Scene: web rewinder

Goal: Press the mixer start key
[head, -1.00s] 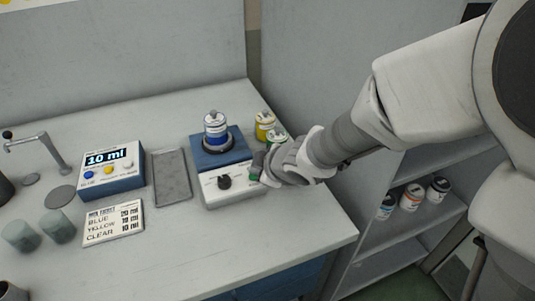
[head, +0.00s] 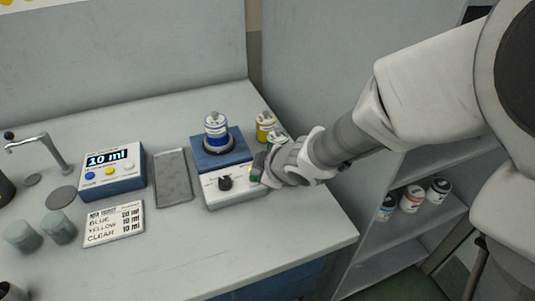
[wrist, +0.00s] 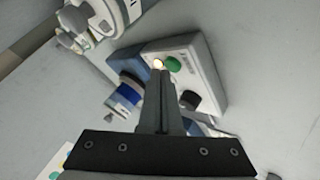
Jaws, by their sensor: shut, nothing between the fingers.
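The mixer (head: 236,194) is a blue and white machine with a black knob (head: 225,184) on its sloped front. A blue-banded can (head: 215,128) stands on top of it. A round green key (wrist: 173,63) shows on the panel in the wrist view, beside a small glowing lamp (wrist: 158,64). The knob also shows there (wrist: 189,100). My gripper (wrist: 160,74) is shut and empty, its tips at the panel close to the lamp and the green key. I cannot tell whether they touch. In the head view my gripper (head: 261,174) is at the panel's right end, partly covering it.
Yellow (head: 265,127) and green (head: 277,140) cans stand behind my wrist. Left of the mixer are a grey tray (head: 173,178), a dispenser reading 10 ml (head: 112,169) and a recipe card (head: 114,223).

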